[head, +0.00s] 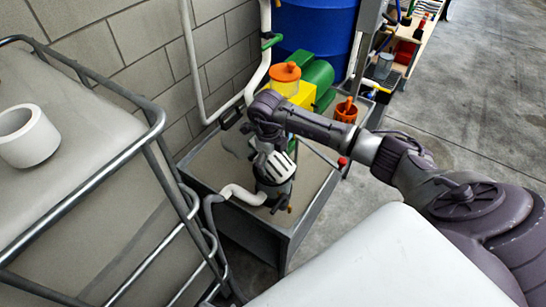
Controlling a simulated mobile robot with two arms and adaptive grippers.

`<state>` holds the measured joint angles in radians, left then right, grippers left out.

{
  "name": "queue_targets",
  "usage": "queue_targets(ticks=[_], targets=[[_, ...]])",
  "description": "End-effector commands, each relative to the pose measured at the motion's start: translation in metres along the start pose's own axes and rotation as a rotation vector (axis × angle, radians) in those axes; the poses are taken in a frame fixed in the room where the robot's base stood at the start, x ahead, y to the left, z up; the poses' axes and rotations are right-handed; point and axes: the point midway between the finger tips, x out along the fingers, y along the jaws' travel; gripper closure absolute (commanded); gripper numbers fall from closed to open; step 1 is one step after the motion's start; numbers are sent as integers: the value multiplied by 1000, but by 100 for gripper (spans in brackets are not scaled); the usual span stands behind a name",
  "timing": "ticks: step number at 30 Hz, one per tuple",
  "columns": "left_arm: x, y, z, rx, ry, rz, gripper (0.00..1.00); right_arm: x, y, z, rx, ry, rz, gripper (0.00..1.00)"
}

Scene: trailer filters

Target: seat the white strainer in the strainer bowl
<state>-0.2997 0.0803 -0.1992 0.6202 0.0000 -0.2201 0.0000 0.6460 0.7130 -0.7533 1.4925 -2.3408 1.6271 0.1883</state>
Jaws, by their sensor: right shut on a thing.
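The white strainer (279,167), pale with dark slots, is below my right gripper (267,148). My right gripper comes in from the right, points down and is shut on the strainer's upper part. The strainer bowl (272,188) is a grey body on the bench directly under the strainer, joined to a white pipe elbow. The strainer's lower end is at or just above the bowl's mouth. I cannot tell how far it is inside, as the bowl's rim is largely hidden. My left gripper is not in view.
A caged pale tank (85,190) with an open white cylinder (28,136) stands left. A blue drum (318,28) is behind.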

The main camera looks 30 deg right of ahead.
Motion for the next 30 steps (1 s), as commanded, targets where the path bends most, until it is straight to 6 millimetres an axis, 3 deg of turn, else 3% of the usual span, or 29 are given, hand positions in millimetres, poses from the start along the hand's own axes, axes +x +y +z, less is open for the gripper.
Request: queue_targets(ticks=[9,10,11,24,30], targets=[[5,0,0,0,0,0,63,5,0,0,0,0,-1,49],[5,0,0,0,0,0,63,5,0,0,0,0,-1,5],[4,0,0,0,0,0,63,4,0,0,0,0,-1,0],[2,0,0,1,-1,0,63,4,1,0,-1,1,1,0],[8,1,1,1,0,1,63,-30,0,3,-2,-6,-3,0]])
